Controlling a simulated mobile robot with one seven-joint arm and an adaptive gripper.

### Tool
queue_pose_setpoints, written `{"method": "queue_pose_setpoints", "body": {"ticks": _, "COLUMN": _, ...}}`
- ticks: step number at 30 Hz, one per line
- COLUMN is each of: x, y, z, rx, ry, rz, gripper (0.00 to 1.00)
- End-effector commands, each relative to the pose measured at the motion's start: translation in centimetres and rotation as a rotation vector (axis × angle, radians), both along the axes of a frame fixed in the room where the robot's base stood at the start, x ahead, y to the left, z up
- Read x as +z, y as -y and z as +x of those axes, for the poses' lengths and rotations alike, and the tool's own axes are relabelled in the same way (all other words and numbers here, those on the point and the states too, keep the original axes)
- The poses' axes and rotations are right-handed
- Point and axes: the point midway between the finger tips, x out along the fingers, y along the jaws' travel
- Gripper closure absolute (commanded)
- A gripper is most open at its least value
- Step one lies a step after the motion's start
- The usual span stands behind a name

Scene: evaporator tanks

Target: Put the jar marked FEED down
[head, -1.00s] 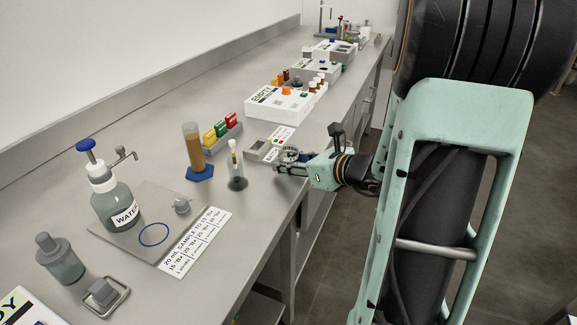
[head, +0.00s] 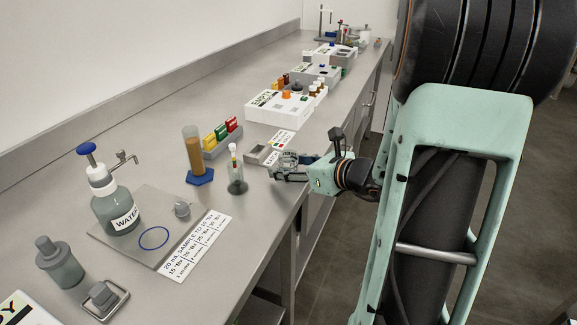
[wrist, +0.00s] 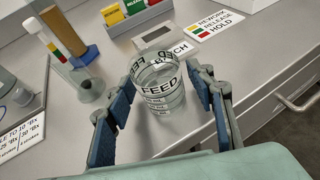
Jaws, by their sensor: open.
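The clear glass jar marked FEED (wrist: 160,98) stands upright on the steel bench near its front edge in the wrist view. My gripper (wrist: 158,76) is open, with one blue-padded finger on each side of the jar. A gap shows between the right finger and the glass; the left finger is close to it, and I cannot tell if they touch. In the head view my gripper (head: 287,170) is low over the bench edge, and the jar is small and hard to make out there.
A glass vessel with a colour-banded stick (head: 237,184) and an amber cylinder on a blue base (head: 195,156) stand to the left. A grey device (head: 258,154) and label cards (wrist: 214,25) lie just behind. The WATER bottle (head: 118,212) is farther left.

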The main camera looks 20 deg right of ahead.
Motion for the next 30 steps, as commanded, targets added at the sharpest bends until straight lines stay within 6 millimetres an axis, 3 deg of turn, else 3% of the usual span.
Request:
{"method": "queue_pose_setpoints", "body": {"ticks": 15, "x": 4.1, "y": 3.8, "z": -8.7, "rx": -0.006, "ry": 0.0, "rz": -0.002, "gripper": 0.5}}
{"method": "queue_pose_setpoints", "body": {"ticks": 21, "x": 4.5, "y": 4.2, "z": -10.0, "rx": -0.004, "ry": -0.001, "rz": 0.0, "gripper": 0.5}}
{"method": "queue_pose_setpoints", "body": {"ticks": 30, "x": 4.5, "y": 4.2, "z": -10.1, "rx": -0.002, "ry": -0.001, "rz": 0.0, "gripper": 0.5}}
